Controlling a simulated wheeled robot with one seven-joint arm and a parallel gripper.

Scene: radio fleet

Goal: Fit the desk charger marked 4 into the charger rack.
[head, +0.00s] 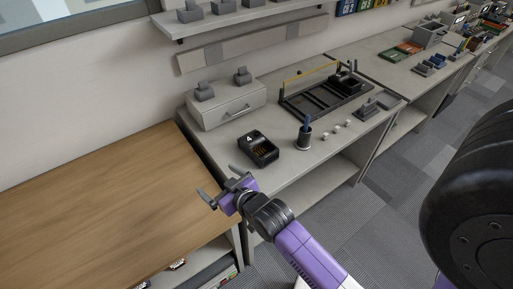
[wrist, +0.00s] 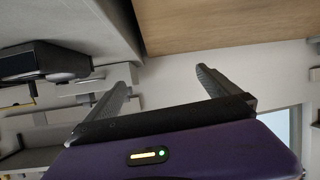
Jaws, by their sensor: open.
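The desk charger marked 4 (head: 259,148) is a black block with a white 4 and a recessed pocket. It sits on the grey bench in the head view. A dark block at the left of the wrist view (wrist: 45,62) looks like the same charger. The charger rack (head: 325,97) is a dark frame with several bays and a yellow bar, farther back on the bench. A black unit (head: 348,82) stands at its right end. My gripper (head: 221,183) is open and empty, near the bench's left front edge, apart from the charger. It also shows in the wrist view (wrist: 163,82).
A dark cup (head: 304,137) with a blue pen stands right of the charger, beside several small white cubes (head: 337,127). A drawer box (head: 228,106) with grey blocks on top stands behind. A wooden table (head: 105,205) adjoins at left.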

